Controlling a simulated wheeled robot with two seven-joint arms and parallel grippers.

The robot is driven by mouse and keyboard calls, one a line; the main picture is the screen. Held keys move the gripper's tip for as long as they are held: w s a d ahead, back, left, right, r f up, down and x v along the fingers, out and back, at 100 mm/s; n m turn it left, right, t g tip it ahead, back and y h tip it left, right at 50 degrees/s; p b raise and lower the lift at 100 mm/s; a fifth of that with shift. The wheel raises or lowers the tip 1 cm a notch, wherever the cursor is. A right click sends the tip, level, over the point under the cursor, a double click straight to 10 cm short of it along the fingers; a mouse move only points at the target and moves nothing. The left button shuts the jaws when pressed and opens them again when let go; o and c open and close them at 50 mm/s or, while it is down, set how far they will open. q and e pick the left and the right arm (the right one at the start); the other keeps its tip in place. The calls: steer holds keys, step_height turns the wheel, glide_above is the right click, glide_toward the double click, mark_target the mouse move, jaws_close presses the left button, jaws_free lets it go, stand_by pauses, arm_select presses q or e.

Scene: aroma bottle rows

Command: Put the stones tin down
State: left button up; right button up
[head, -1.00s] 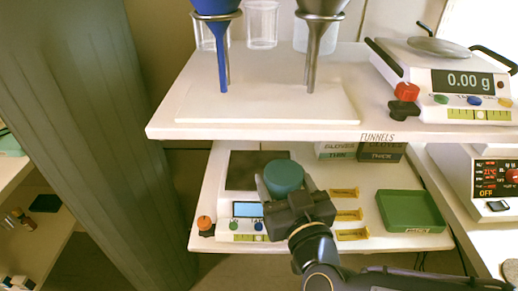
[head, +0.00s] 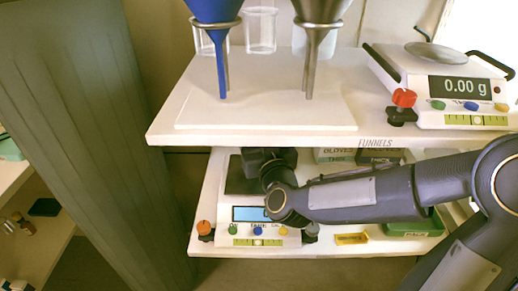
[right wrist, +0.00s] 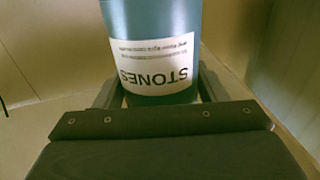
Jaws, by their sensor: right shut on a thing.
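The stones tin (right wrist: 152,20) is a teal-blue cylinder with a white label reading STONES, upside down in the right wrist view. My right gripper (right wrist: 157,90) is shut on it, with one finger on each side. In the head view my right gripper (head: 262,162) is at the back of the lower shelf (head: 210,190), over or beside the dark plate of the lower scale (head: 238,180). The tin is hidden there by the gripper and the upper shelf. I cannot tell whether its base touches anything. My left gripper is not in view.
The upper shelf (head: 250,138) overhangs the lower one closely. It bears a blue funnel (head: 215,10), a grey funnel (head: 322,10) and a scale reading 0.00 g (head: 455,90). A yellow packet (head: 351,239), a green tray (head: 415,224) and glove boxes (head: 335,155) are right of the lower scale.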

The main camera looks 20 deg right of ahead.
step_height(320, 180, down, 4)
steer(key=shift+w+r+b, duration=0.15)
steer(key=shift+r+b, duration=0.1)
steer(key=shift+b, duration=0.5)
steer(key=shift+r, duration=0.1)
steer(key=shift+f, duration=0.25)
steer(key=o, duration=1.5)
steer(key=shift+s+r, duration=0.2)
steer(key=shift+r, duration=0.05)
steer(key=s+p, duration=0.1)
steer(key=s, duration=1)
steer(key=shift+s+f, duration=0.15)
steer(key=shift+s, duration=0.25)
